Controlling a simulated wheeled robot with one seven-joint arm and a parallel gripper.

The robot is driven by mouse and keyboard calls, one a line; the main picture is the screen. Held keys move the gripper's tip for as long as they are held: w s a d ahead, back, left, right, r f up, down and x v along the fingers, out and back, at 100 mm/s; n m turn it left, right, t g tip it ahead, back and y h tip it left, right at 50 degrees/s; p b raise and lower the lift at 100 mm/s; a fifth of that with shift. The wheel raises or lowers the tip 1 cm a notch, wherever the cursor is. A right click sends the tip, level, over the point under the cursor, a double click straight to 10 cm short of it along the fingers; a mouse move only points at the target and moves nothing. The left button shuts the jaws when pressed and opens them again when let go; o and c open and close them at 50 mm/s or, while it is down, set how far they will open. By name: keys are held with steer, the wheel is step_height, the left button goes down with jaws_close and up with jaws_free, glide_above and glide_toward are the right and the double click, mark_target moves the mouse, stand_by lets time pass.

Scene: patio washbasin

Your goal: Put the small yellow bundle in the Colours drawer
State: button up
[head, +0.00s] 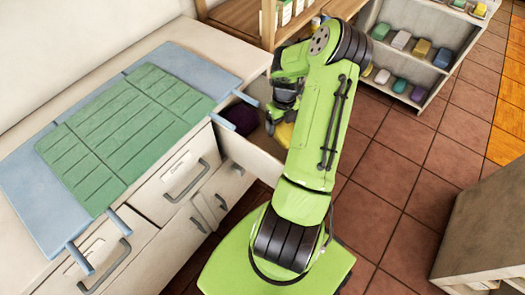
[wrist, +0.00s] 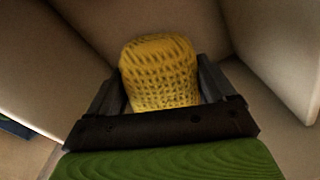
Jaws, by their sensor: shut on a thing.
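The small yellow bundle (wrist: 160,75) is a knitted, woven-looking roll. In the wrist view it sits between the two dark fingers of my gripper (wrist: 162,92), which is shut on it. Pale walls surround it there. In the head view a bit of the yellow bundle (head: 285,134) shows below my gripper (head: 284,118), at the open drawer (head: 252,157), partly hidden by my arm. A dark purple bundle (head: 240,118) lies in this drawer. I cannot read any drawer label, nor tell whether the yellow bundle touches the drawer floor.
The counter (head: 205,42) carries a blue mat (head: 185,66) and a ribbed green mat (head: 125,125). Other drawers (head: 178,182) below look shut. A shelf unit (head: 408,55) with several coloured bundles stands at the back right. Tiled floor (head: 400,165) lies clear to the right.

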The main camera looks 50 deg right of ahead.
mark_target(279, 150)
step_height(279, 150, down, 12)
steer(key=b, duration=0.4)
steer(key=shift+r, duration=0.2)
steer(key=shift+f, duration=0.15)
steer(key=o, duration=0.9)
step_height(279, 150, up, 12)
steer(key=p, duration=0.3)
steer(key=shift+r+p, duration=0.2)
steer(key=shift+p, duration=0.2)
